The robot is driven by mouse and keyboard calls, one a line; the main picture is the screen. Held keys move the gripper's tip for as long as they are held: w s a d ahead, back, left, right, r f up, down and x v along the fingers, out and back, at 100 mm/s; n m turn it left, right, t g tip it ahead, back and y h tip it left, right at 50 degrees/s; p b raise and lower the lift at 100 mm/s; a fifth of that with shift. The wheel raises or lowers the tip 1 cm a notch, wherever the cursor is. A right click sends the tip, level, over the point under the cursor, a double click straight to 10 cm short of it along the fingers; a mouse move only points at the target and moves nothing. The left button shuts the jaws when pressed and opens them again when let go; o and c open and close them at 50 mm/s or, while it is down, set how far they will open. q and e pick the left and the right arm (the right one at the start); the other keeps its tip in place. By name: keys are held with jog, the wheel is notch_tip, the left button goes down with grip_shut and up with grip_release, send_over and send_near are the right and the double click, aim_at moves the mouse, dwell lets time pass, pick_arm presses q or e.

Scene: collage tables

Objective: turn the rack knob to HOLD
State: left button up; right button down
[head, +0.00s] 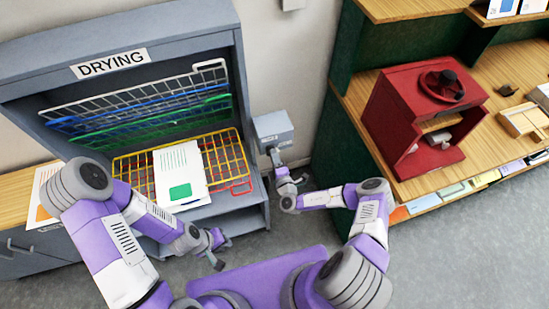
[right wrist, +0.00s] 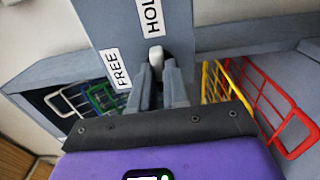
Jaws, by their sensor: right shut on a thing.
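The drying rack (head: 240,85) is a grey cabinet with a DRYING sign. A grey box (head: 273,127) sits on its right side. In the right wrist view, the grey panel (right wrist: 185,25) carries a FREE label (right wrist: 118,69) and a HOLD label (right wrist: 153,16). The white knob (right wrist: 156,54) stands just below the HOLD label and to the right of FREE; its exact setting is hard to tell. My right gripper (right wrist: 159,75) is shut on the knob, and in the head view it is below the grey box (head: 284,178). My left gripper (head: 222,252) is open and empty in front of the rack.
White, blue and green wire shelves are tilted up in the rack. A yellow shelf (head: 238,150) and red shelf lie lower, with a white sheet with a green square (head: 180,172) on top. A red press (head: 400,120) stands on the wooden table at right.

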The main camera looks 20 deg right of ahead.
jog(key=c, duration=1.1)
grip_release()
jog(key=s, duration=0.7)
jog(key=shift+s+d, duration=0.15)
jog(key=shift+s, duration=0.15)
